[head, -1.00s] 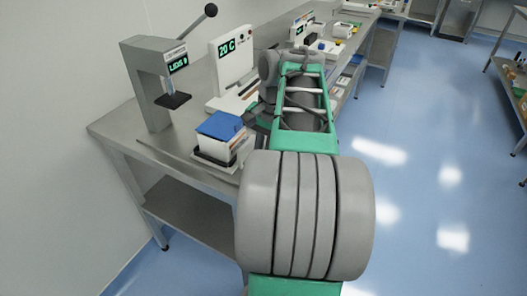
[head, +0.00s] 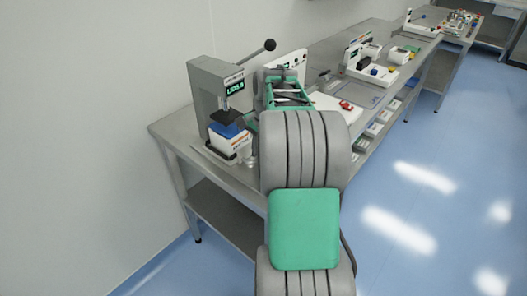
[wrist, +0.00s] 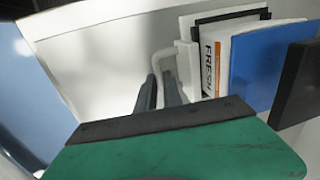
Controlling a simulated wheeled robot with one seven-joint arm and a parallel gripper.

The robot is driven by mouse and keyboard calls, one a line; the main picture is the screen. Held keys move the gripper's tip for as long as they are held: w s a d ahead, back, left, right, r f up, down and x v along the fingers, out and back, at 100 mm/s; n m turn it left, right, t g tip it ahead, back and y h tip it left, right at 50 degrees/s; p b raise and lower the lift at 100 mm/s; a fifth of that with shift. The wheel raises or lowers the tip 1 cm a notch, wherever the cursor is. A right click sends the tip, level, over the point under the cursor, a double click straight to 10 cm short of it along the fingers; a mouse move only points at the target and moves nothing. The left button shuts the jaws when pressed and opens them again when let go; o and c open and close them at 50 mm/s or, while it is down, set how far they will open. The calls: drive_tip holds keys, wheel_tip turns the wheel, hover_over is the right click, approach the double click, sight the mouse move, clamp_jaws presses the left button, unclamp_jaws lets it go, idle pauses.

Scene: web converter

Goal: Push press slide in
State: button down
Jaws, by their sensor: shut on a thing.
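The grey press (head: 204,95) stands at the near-left end of the steel bench, with a lever and a lit display. Its dark ram plate (head: 228,117) is close above a white box (head: 222,144) with a blue lid (head: 230,130). I cannot tell whether plate and lid touch. The box sits on the dark-edged press slide (head: 232,158) at the press's foot. In the wrist view, my gripper (wrist: 163,88) is shut on the slide's pale handle (wrist: 168,56), beside the box (wrist: 212,58) and blue lid (wrist: 262,65). In the head view my arm hides the fingers.
The steel bench (head: 165,128) runs to the far right. A white device (head: 297,64) stands behind my arm. A white tray with a red item (head: 346,105) lies right of my arm. More stations stand farther along. The wall is close on the left.

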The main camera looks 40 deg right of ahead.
drive_tip(key=shift+w+r, duration=0.15)
drive_tip(key=shift+w, duration=0.05)
drive_tip(key=c, duration=1.5)
unclamp_jaws()
drive_tip(key=shift+w, duration=0.1)
drive_tip(key=r, duration=0.2)
drive_tip(key=s+r, duration=0.1)
drive_tip(key=r, duration=0.4)
drive_tip(key=shift+s+d+r, duration=0.1)
drive_tip(key=shift+s+r, duration=0.1)
drive_tip(key=shift+r, duration=0.05)
